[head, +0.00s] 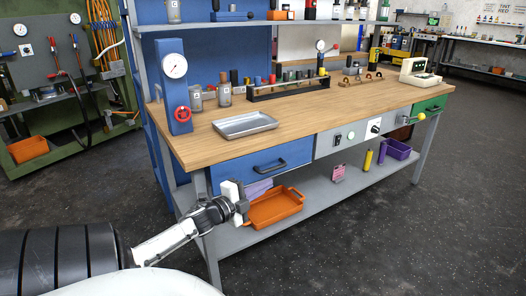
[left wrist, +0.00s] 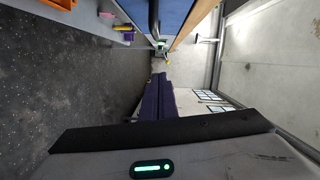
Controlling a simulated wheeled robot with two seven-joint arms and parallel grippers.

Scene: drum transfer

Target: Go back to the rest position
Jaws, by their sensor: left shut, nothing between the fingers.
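My left arm comes in from the lower left in the head view. Its gripper (head: 240,199) is shut and empty, in front of the workbench's left end. It appears in front of the lower shelf, close in the picture to the orange tray (head: 274,208); the exact gap between them cannot be told. My right gripper is not in view. The left wrist view looks along the bench front, with the blue drawer face (left wrist: 177,14) at the top and the floor at the left.
The wooden workbench (head: 300,118) holds a grey metal tray (head: 244,125), a gauge with a red valve wheel (head: 182,114) and a rack of bottles. A drawer handle (head: 269,166) sticks out of its front. The dark floor (head: 360,240) at the right is clear.

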